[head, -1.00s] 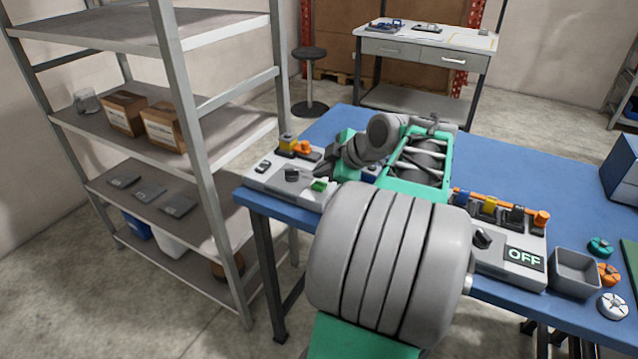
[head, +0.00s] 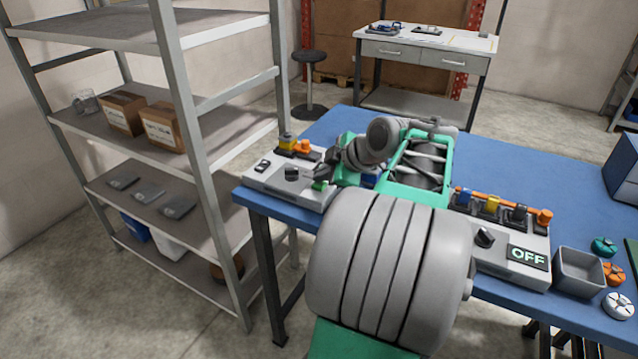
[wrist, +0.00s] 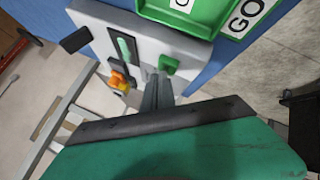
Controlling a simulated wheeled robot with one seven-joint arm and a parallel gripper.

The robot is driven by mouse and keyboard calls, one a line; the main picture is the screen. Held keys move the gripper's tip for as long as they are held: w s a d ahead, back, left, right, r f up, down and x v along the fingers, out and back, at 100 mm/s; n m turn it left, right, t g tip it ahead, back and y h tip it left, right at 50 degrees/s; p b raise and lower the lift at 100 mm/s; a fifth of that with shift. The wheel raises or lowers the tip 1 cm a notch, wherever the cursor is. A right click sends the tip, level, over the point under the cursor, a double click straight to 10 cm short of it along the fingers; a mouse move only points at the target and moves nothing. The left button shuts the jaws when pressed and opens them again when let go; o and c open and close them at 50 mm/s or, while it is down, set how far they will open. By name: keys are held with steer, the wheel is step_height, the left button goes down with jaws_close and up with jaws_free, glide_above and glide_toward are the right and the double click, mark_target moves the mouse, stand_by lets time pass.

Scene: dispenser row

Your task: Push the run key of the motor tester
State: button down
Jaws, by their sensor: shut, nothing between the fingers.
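The motor tester, as I take it, is the pale grey panel (head: 262,178) at the left end of the blue table. It also shows in the wrist view (wrist: 98,17). Its green key (head: 320,186) sits at the panel's front right; in the wrist view the key (wrist: 169,64) is beside my fingertips. My gripper (head: 314,178) is shut and empty, its tips close at the key. I cannot tell whether they touch it. The panel also carries a black knob (head: 291,173) and an orange and yellow part (head: 301,147). My gripper also shows in the wrist view (wrist: 158,78).
A second panel with an OFF display (head: 527,257) stands to the right, beside a grey bin (head: 578,272) and several round parts. A green tray with a GO label (wrist: 245,17) lies near the tester. A metal shelf (head: 190,120) stands left of the blue table (head: 575,190).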

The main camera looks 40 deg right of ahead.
mark_target(323, 185)
steer(key=shift+f+b, duration=0.3)
steer(key=shift+r, duration=0.1)
steer(key=shift+r+p, duration=0.6)
steer(key=shift+r, duration=0.3)
step_height(323, 185, up, 6)
steer(key=p, duration=0.3)
steer(key=shift+p, duration=0.4)
